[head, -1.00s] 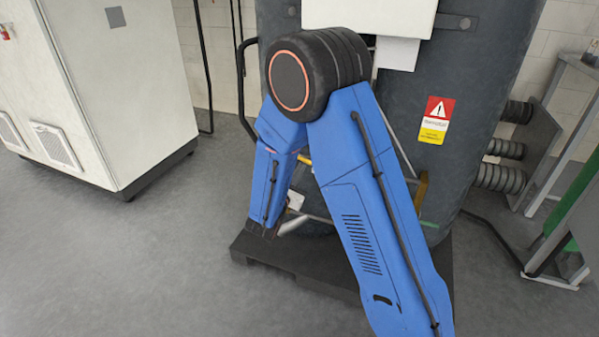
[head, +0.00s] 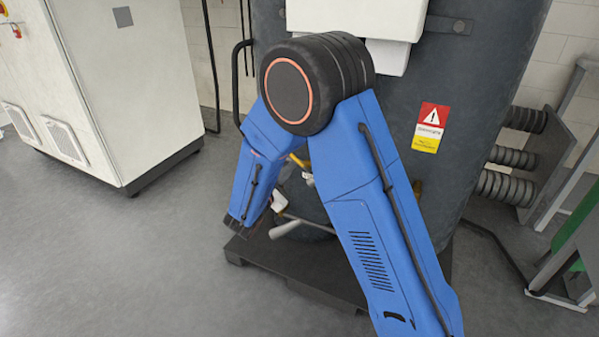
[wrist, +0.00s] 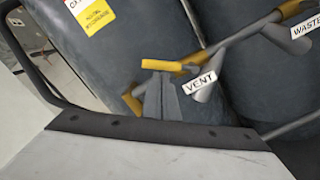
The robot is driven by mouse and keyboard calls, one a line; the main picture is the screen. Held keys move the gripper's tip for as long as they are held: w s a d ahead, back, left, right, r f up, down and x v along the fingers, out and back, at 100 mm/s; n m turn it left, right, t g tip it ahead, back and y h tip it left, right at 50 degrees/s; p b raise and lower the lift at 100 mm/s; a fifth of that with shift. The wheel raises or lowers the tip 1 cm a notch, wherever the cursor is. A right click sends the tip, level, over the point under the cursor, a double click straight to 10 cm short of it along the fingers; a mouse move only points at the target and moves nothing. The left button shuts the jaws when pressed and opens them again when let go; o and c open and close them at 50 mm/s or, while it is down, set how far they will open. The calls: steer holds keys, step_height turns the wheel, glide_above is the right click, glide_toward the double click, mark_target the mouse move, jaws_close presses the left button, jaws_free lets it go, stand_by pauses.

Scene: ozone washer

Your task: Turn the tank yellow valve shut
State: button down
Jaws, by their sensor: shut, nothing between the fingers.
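In the wrist view, my gripper (wrist: 161,80) is shut and empty, its grey fingertips close to a yellow valve handle (wrist: 162,65). I cannot tell whether they touch it. A grey pipe (wrist: 235,38) with a VENT tag (wrist: 200,81) runs up to the right from there. Another yellow part (wrist: 132,101) shows left of the fingers. A second yellow handle (wrist: 296,8) is at the top right, by a WASTE tag (wrist: 305,27). The dark grey tank (head: 470,80) stands behind my arm in the head view. A yellow piece (head: 299,161) shows between my arm links; the gripper is hidden there.
The tank stands on a dark base (head: 300,283). A white cabinet (head: 110,90) is at the left, with open floor before it. A black bent pipe (head: 237,85) runs beside the tank.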

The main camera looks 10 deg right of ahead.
mark_target(298, 162)
steer(key=r+m, duration=0.1)
steer(key=m, duration=0.2)
steer(key=s+d+r+m, duration=0.1)
steer(key=m, duration=0.2)
steer(key=d+r+m, duration=0.1)
steer(key=m, duration=0.2)
steer(key=shift+s+d+r, duration=0.15)
steer(key=shift+s+r, duration=0.2)
steer(key=shift+s+d+r, duration=0.1)
steer(key=shift+d, duration=0.15)
stand_by(0.3)
